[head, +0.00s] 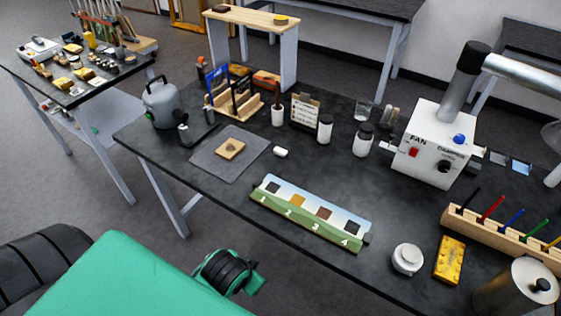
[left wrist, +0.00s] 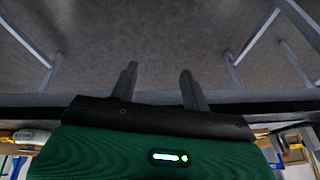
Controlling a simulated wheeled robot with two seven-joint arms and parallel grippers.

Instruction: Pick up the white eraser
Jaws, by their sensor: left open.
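A small white block, which looks like the white eraser (head: 280,152), lies on the dark tabletop (head: 190,185). It is just right of a grey mat and behind the numbered board in the head view. My left gripper (left wrist: 157,80) shows in the left wrist view with its two fingers apart and nothing between them. Only grey floor and table legs lie beyond the fingers. The eraser is not seen in that view. In the head view I cannot make out the left fingers. My right gripper is not in view.
Around the eraser are the grey mat (head: 212,160) with a tan piece, the numbered board (head: 311,213), white bottles (head: 325,130) and a brown-handled tool in a cup (head: 278,112). A white FAN box (head: 432,145) stands right. The table's front left is clear.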

